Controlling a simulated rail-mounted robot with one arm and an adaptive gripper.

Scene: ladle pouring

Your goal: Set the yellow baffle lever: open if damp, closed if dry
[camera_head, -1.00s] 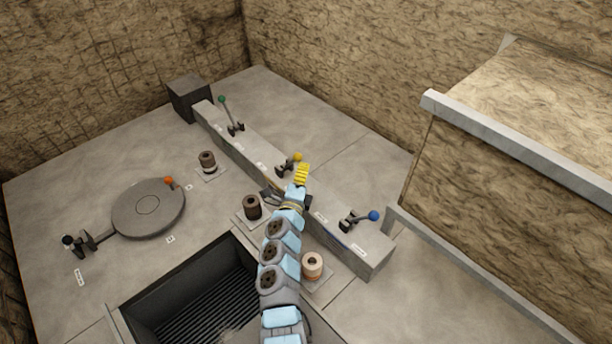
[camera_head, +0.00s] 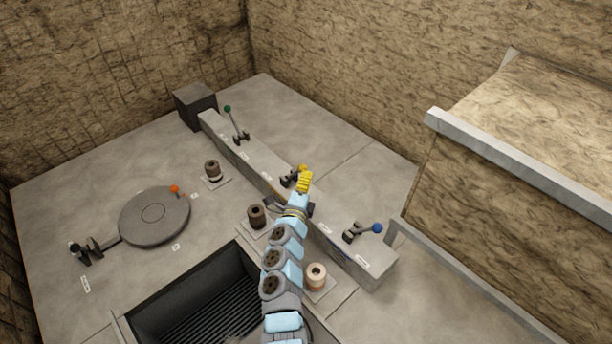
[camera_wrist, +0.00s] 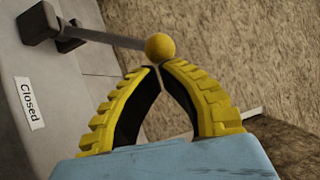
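The yellow baffle lever's ball knob (camera_head: 303,168) sits on the long grey block, its rod tilted toward the right from a dark bracket (camera_head: 289,181). In the wrist view the yellow ball (camera_wrist: 160,47) is at the end of a grey rod, and a "Closed" label (camera_wrist: 30,103) lies near the bracket, at left. My gripper (camera_wrist: 155,68), with yellow ribbed fingers, has its tips together just below the ball in the picture; nothing shows between them. Whether the tips touch the ball I cannot tell. My gripper also shows in the head view (camera_head: 304,181), overlapping the lever's near side.
A green-knobbed lever (camera_head: 236,124) and a blue-knobbed lever (camera_head: 363,231) share the grey block (camera_head: 266,165). A brown cylinder (camera_head: 212,169), a darker one (camera_head: 256,216) and a pale one (camera_head: 316,275) stand on plates. A round lid (camera_head: 154,216) and a dark grated pit (camera_head: 205,295) lie left.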

